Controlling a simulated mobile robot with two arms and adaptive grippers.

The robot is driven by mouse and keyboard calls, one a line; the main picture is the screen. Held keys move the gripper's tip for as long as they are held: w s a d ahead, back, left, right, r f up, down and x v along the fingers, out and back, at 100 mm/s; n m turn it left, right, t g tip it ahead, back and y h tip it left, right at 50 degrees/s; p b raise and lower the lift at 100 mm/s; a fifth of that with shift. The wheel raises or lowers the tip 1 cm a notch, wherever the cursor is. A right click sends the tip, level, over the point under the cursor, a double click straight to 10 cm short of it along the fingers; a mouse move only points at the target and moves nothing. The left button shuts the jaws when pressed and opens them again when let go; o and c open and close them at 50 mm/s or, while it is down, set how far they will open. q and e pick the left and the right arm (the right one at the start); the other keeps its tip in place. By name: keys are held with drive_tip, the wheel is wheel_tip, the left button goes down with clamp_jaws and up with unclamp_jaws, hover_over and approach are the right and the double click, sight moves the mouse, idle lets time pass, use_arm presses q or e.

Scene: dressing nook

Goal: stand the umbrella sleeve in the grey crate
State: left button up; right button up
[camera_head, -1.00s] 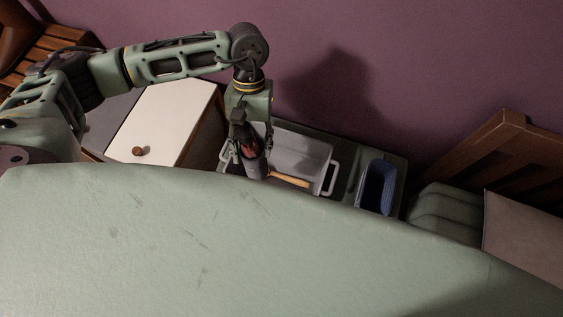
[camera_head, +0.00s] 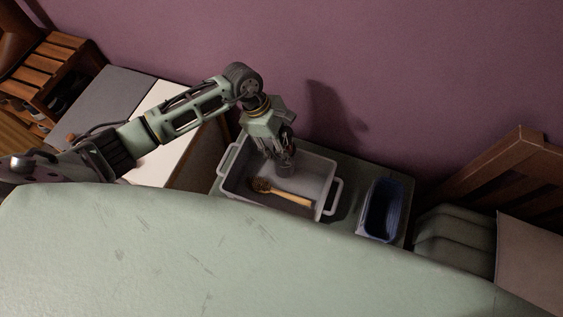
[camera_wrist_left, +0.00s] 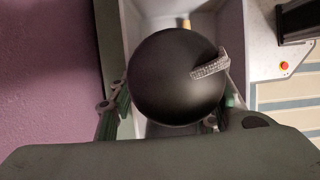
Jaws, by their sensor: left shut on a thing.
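The umbrella sleeve (camera_head: 285,169) is a dark grey cylinder, upright or nearly so, with its lower part within the outline of the grey crate (camera_head: 328,187). I cannot tell whether its lower end touches the crate floor. My left gripper (camera_head: 282,150) is shut on it from above. In the left wrist view the sleeve's round black end (camera_wrist_left: 170,85) with a grey strap fills the middle, between the fingers, and the crate wall (camera_wrist_left: 234,50) shows beside it. My right gripper is not in view.
A brush (camera_head: 285,195) with a wooden handle lies in the crate, in front of the sleeve. A blue basket (camera_head: 381,210) stands right of the crate. A white cabinet (camera_head: 155,168) is at left, a wooden chair back (camera_head: 490,175) at right. The purple wall (camera_head: 400,70) is close behind.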

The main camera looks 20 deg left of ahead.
use_arm(q)
wheel_tip(320, 180, down, 5)
drive_tip(key=shift+f, duration=0.35)
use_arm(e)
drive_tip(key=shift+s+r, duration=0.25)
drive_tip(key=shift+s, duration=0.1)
use_arm(q)
drive_tip(key=shift+f, duration=0.2)
drive_tip(key=o, duration=1.5)
drive_tip(key=shift+c, duration=0.2)
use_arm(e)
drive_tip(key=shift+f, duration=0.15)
use_arm(q)
drive_tip(key=shift+r, duration=0.1)
